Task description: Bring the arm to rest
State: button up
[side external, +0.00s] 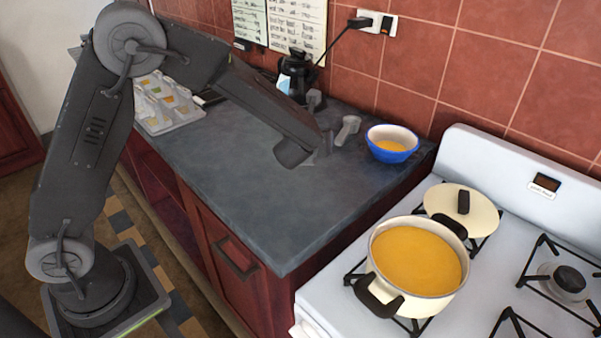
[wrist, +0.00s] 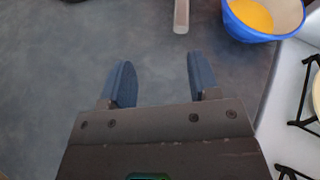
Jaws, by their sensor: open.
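My gripper (wrist: 159,82) is open in the wrist view, with two dark blue fingers apart and only bare grey counter between them. In the side external view my gripper (side external: 322,150) is over the middle of the grey counter (side external: 250,215), and its fingers are small and partly hidden there. A blue bowl (side external: 391,154) with yellow-orange contents sits on the counter to the right of my gripper. The bowl also shows at the top right of the wrist view (wrist: 238,24). My gripper is apart from the bowl.
A black coffee maker (side external: 296,75) and a compartment tray (side external: 165,103) stand farther back. The counter's front is clear.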

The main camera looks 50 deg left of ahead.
jog(key=s+a+r+n+g, duration=0.25)
jog(key=s+r+n, duration=0.25)
jog(key=s+n, duration=0.35)
jog(key=s+a+r+n+g, duration=0.2)
jog(key=s+r+n+g, duration=0.15)
jog(key=s+n, duration=0.5)
jog(key=s+d+r+n+h, duration=0.1)
jog(key=s+d+n+h, duration=0.2)
jog(key=s, duration=0.4)
jog(key=s+d+r+n+h, duration=0.2)
jog(key=s+d+n, duration=0.3)
jog(key=s+n, duration=0.3)
jog(key=shift+s+n+h, duration=0.25)
jog(key=shift+n+h, duration=0.05)
jog(key=shift+h, duration=0.3)
jog(key=shift+r, duration=0.1)
